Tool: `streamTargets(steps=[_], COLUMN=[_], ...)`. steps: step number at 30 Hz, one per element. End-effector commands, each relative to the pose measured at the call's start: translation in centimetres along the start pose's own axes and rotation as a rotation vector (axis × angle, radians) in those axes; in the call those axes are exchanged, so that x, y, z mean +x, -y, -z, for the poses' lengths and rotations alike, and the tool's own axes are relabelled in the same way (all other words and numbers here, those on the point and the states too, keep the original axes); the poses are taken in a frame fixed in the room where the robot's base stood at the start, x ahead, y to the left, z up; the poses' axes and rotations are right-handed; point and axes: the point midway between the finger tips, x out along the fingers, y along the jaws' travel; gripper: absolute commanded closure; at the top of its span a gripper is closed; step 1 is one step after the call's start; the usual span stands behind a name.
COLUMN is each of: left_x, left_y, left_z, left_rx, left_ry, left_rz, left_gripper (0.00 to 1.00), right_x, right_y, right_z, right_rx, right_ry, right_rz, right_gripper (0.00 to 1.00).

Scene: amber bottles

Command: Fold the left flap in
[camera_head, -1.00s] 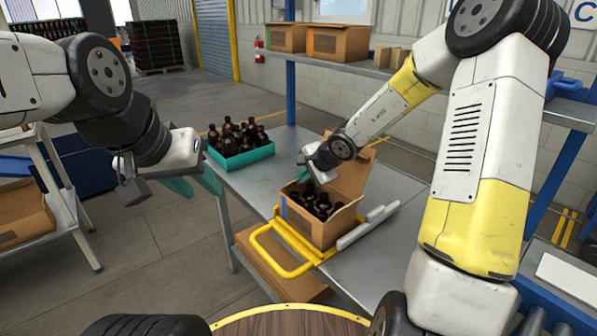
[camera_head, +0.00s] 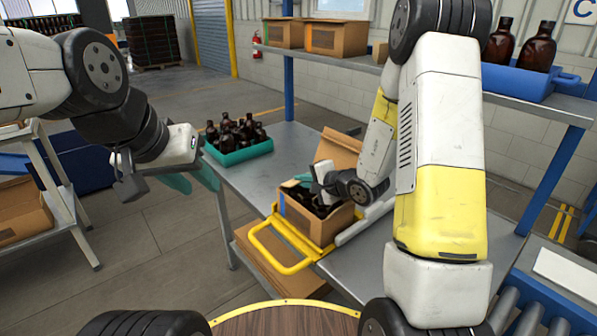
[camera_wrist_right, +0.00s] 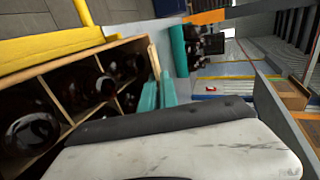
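The open cardboard box (camera_head: 325,232) sits in a yellow frame on the metal table, with dark bottles inside. Its far flap (camera_head: 338,150) stands up; I cannot clearly make out the left flap. My left gripper (camera_head: 192,180) is open and empty, left of the table, away from the box.
A teal crate of amber bottles (camera_head: 240,155) stands on the table's far left. The yellow frame's handle (camera_head: 278,258) sticks out front left. A shelf behind holds cartons (camera_head: 337,40) and a blue tray with bottles (camera_head: 527,82). The tabletop (camera_head: 262,181) between crate and box is clear.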

Motion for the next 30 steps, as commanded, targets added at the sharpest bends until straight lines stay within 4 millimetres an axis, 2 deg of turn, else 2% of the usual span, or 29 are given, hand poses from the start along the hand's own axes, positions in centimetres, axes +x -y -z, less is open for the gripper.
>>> streamTargets(steps=[1, 10, 12, 14, 24, 30], left_x=[0.0, 0.0, 0.0, 0.0, 0.0, 0.0], left_y=[0.0, 0.0, 0.0, 0.0, 0.0, 0.0], left_z=[0.0, 0.0, 0.0, 0.0, 0.0, 0.0], left_rx=[0.0, 0.0, 0.0, 0.0, 0.0, 0.0], left_ry=[0.0, 0.0, 0.0, 0.0, 0.0, 0.0], left_rz=[0.0, 0.0, 0.0, 0.0, 0.0, 0.0], left_gripper=[0.64, 0.64, 0.64, 0.64, 0.64, 0.64], right_x=[-0.05, -0.05, -0.05, -0.04, -0.02, 0.08], right_y=[-0.51, -0.42, -0.4, -0.33, -0.06, 0.46], right_z=[-0.27, -0.24, -0.21, -0.17, -0.04, -0.05], right_rx=[0.001, 0.001, 0.001, 0.0, -0.001, -0.001], right_ry=[0.005, 0.004, 0.004, 0.003, 0.001, 0.004], right_rz=[-0.006, -0.002, -0.001, 0.0, 0.001, -0.058], right_gripper=[1.0, 1.0, 0.82, 0.74, 0.74, 0.74])
